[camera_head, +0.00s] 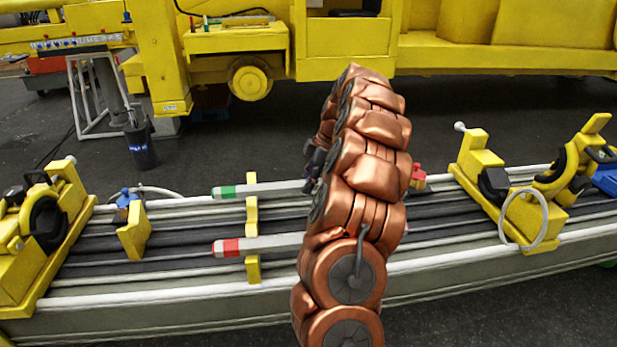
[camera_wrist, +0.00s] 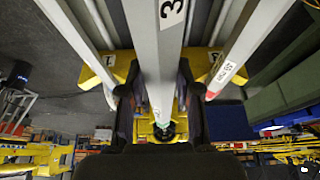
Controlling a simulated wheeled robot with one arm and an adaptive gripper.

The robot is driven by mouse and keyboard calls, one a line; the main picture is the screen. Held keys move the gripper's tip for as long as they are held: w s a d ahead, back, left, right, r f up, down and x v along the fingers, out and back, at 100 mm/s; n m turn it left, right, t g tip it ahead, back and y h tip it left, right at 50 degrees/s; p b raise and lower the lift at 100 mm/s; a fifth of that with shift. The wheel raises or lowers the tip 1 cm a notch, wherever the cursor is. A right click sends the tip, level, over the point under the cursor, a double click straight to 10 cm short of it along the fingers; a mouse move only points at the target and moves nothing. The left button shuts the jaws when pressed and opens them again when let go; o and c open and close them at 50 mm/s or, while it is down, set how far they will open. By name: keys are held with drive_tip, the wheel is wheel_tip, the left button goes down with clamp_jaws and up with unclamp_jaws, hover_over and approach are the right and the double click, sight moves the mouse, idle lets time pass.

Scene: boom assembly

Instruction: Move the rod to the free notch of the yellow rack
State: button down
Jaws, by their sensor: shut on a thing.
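The rod with a green end (camera_head: 262,190) lies crosswise at the far side in the head view. In the wrist view a grey rod (camera_wrist: 158,50) marked "3", with a greenish tip, runs between the fingers of my gripper (camera_wrist: 158,105), which is shut on it. In the head view my gripper is mostly hidden behind my copper arm. A second rod, with a red end (camera_head: 270,243), lies nearer; it shows at the right in the wrist view (camera_wrist: 242,48). The yellow rack (camera_head: 252,215) is by both rods; its notches are too small to make out. I cannot tell whether the held rod touches it.
Yellow clamp fixtures stand on the long grey boom at left (camera_head: 38,240) and right (camera_head: 520,180). A smaller yellow bracket (camera_head: 134,232) stands left of the rods. A big yellow machine (camera_head: 340,45) is behind, with dark floor between.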

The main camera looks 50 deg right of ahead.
drive_tip(key=shift+f, duration=1.9)
drive_tip(key=shift+f, duration=0.1)
drive_tip(key=shift+s+b, duration=0.1)
drive_tip(key=shift+b, duration=0.4)
idle(0.3)
drive_tip(key=shift+f+b, duration=1.7)
drive_tip(key=shift+b, duration=0.15)
drive_tip(key=c, duration=0.7)
unclamp_jaws()
drive_tip(key=shift+d+r, duration=0.1)
drive_tip(key=shift+v, duration=5.9)
